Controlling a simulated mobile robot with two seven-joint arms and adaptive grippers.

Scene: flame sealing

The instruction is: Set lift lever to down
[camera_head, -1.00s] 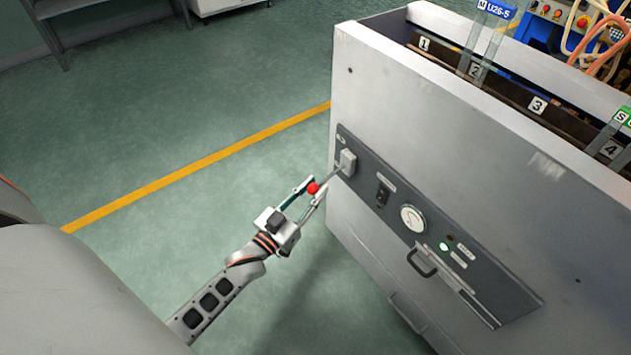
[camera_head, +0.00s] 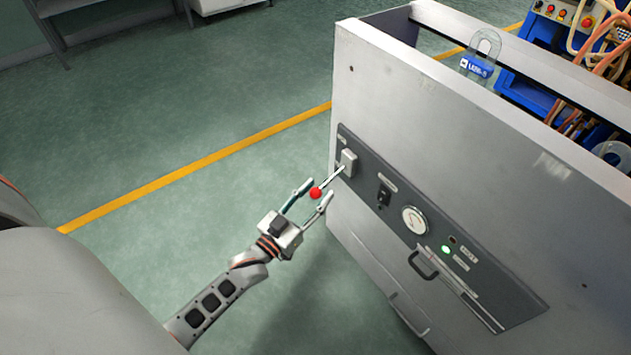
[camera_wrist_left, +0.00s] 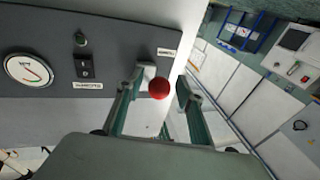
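The lift lever (camera_head: 330,181) is a thin rod with a red ball knob (camera_head: 315,193). It sticks out of a pale switch block (camera_head: 348,162) at the left end of the dark control panel (camera_head: 400,205) and slants downward. My left gripper (camera_head: 314,195) is open, with a finger on each side of the red knob. The left wrist view shows the knob (camera_wrist_left: 159,88) between the two fingers, with a gap towards the right finger; contact with the left finger is unclear. My right gripper is not in view.
The panel also carries a black switch (camera_head: 383,195), a gauge (camera_head: 414,220), a lit green lamp (camera_head: 445,249) and a handle (camera_head: 422,265). A blue-labelled clear tag (camera_head: 478,62) shows inside the open-topped grey cabinet (camera_head: 430,120). The floor left of it is clear.

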